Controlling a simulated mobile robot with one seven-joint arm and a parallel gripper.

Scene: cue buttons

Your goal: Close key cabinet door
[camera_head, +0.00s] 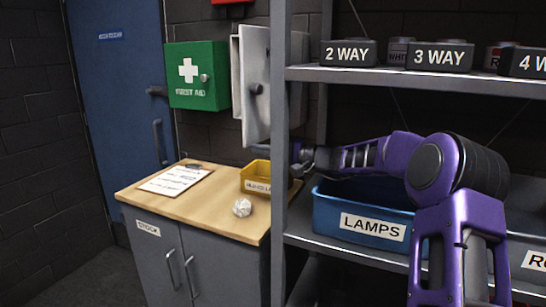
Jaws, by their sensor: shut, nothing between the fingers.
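The key cabinet (236,75) is a light grey box on the wall, right of the green first aid box. Its door (258,105) stands swung out toward me, with a round knob (256,88) on it. The shelf post hides part of the right side of the cabinet. My gripper (297,154) is at the end of my purple arm, beside the shelf post and below and right of the door. It is shut and holds nothing. The post hides part of it, and I cannot tell how near it is to the door in depth.
The shelf post (279,200) stands between the cabinet and my arm. My arm passes above a blue LAMPS bin (330,212) and below the upper shelf (420,80). A wooden-topped counter (205,210) holds a yellow bin (255,176), crumpled paper (242,207) and a clipboard (176,181).

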